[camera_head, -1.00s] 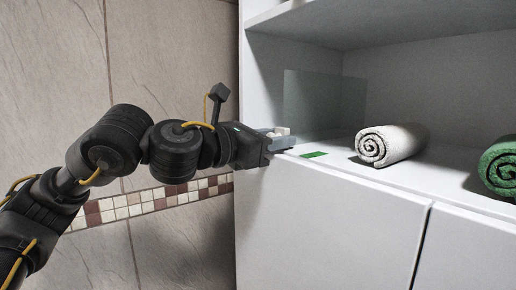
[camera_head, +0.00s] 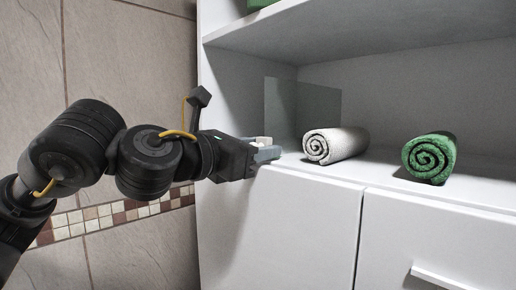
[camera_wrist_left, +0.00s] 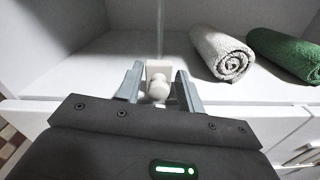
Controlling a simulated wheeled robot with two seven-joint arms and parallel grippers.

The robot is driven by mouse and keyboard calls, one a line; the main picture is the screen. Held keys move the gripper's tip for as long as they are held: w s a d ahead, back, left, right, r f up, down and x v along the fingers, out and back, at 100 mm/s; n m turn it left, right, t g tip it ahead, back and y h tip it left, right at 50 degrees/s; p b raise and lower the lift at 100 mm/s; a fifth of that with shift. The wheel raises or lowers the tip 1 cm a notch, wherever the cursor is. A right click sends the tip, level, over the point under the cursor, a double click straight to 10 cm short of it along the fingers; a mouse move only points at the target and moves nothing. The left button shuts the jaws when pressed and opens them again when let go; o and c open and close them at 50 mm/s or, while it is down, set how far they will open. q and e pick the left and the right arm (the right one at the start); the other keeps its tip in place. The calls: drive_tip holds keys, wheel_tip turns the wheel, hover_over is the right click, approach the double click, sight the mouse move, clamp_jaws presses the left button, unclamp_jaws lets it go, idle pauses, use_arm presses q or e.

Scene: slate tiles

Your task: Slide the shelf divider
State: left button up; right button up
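The shelf divider (camera_head: 302,105) is a clear, greyish upright panel on the cabinet's lower shelf, left of the rolled towels. In the left wrist view its thin edge (camera_wrist_left: 161,30) runs up behind a white knob (camera_wrist_left: 158,88) on a small plate. My left gripper (camera_head: 268,147) is at the shelf's front edge, at the divider's front end. In the left wrist view, the left gripper's fingers (camera_wrist_left: 158,86) stand apart on either side of the knob, with narrow gaps showing; whether one finger touches it I cannot tell. My right gripper is not in view.
A white rolled towel (camera_head: 345,143) lies close to the right of the divider, and a green rolled towel (camera_head: 430,157) lies further right. An upper shelf (camera_head: 350,28) is overhead. The cabinet's left wall (camera_head: 222,90) stands left of the divider.

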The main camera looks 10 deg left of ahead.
use_arm(q)
drive_tip(key=shift+s+a, duration=0.25)
drive_tip(key=shift+s, duration=0.05)
drive_tip(key=b+v, duration=0.4)
drive_tip(key=v, duration=0.6)
drive_tip(key=shift+b, duration=0.4)
